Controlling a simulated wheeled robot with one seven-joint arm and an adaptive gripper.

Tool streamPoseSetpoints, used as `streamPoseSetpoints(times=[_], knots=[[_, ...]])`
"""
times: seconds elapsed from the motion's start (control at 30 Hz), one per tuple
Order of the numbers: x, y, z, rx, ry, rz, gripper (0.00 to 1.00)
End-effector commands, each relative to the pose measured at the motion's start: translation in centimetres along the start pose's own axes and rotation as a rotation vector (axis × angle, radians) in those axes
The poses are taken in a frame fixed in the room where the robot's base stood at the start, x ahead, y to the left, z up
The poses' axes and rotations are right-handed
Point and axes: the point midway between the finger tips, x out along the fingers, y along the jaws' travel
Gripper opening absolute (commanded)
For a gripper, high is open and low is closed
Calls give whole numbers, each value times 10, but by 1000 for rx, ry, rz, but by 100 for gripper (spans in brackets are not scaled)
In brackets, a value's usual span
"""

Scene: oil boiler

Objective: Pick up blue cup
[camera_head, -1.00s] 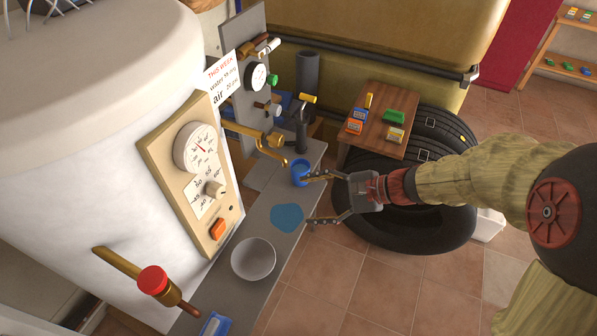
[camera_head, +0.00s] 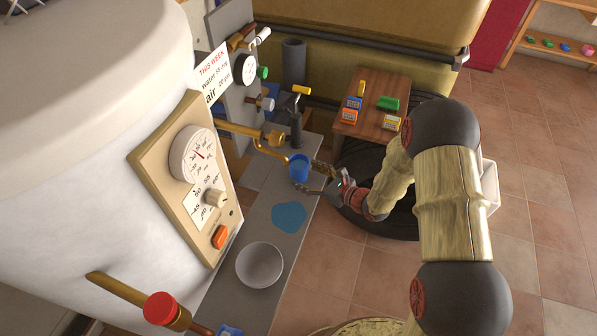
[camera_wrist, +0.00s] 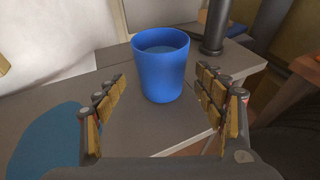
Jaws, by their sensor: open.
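The blue cup (camera_head: 299,168) stands upright on the grey bench (camera_head: 262,240), close to the brass tap (camera_head: 277,139). In the wrist view the blue cup (camera_wrist: 160,66) holds some liquid and sits ahead of and between my fingers. My gripper (camera_head: 311,178) is open in the head view, its fingertips at the cup's right side. In the wrist view my gripper (camera_wrist: 160,88) shows a finger on each side of the cup, with gaps between fingers and cup.
A blue puddle (camera_head: 288,217) and a white bowl (camera_head: 260,264) are on the bench nearer the camera. A black post (camera_head: 296,128) stands behind the cup. A small wooden table (camera_head: 372,88) with coloured boxes is at the right, by black tyres (camera_head: 352,166).

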Motion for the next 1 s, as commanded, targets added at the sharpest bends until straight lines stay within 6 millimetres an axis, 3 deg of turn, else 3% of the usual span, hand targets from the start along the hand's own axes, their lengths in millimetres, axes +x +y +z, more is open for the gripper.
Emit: streamPoseSetpoints(times=[0.3,0.57,1.0], knots=[[43,-2,-2,-2,0,3,70],[44,-2,1,-1,-1,1,69],[44,-2,0,-2,0,2,44]])
